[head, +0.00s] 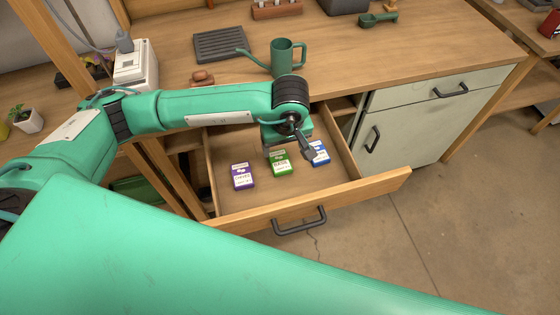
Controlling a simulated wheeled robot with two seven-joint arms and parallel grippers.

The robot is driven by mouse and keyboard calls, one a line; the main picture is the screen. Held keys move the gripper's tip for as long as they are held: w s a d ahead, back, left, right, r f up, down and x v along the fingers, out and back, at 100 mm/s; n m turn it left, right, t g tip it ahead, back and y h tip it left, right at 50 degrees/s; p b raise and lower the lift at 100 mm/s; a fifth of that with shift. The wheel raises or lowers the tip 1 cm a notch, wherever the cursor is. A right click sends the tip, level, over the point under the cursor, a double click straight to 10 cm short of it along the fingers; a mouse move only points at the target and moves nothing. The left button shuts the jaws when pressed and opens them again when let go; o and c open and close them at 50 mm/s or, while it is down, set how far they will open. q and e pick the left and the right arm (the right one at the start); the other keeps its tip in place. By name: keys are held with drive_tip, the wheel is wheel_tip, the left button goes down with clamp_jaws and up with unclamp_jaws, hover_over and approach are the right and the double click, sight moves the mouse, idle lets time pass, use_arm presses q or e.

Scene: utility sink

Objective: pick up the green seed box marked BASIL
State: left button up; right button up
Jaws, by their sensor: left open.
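The green seed box (280,168) lies in the open drawer (235,208), between a purple box and a blue box. Its label is too small to read surely. My left gripper (289,152) hangs over the drawer, pointing down, open and empty. Its fingers appear just above or beside the green box, one toward the blue box; I cannot tell the exact height. The gripper covers part of the green box's upper edge. My right gripper is not in view.
The purple box (242,177) is left of the green one, and the blue box (320,153) is right, close to a finger. The drawer walls surround them. A green watering can (284,57) and a dark tray (220,44) stand on the bench above.

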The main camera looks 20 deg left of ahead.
sight(280, 161)
use_arm(q)
drive_tip(key=f, duration=0.3)
drive_tip(key=shift+w+a+f, duration=0.2)
drive_tip(key=shift+f, duration=0.1)
drive_tip(key=f, duration=0.2)
drive_tip(key=a+f+p, duration=0.1)
drive_tip(key=f, duration=0.1)
drive_tip(key=shift+w+f+p, duration=0.1)
drive_tip(key=shift+w+p, duration=0.1)
drive_tip(key=shift+p, duration=0.1)
drive_tip(key=shift+w+f, duration=0.1)
drive_tip(key=shift+f, duration=0.25)
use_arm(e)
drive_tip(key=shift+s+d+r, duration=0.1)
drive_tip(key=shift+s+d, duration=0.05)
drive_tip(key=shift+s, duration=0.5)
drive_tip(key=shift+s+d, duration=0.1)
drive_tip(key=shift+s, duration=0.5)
use_arm(q)
drive_tip(key=shift+c, duration=0.4)
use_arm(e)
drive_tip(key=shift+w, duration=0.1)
use_arm(q)
drive_tip(key=c, duration=1)
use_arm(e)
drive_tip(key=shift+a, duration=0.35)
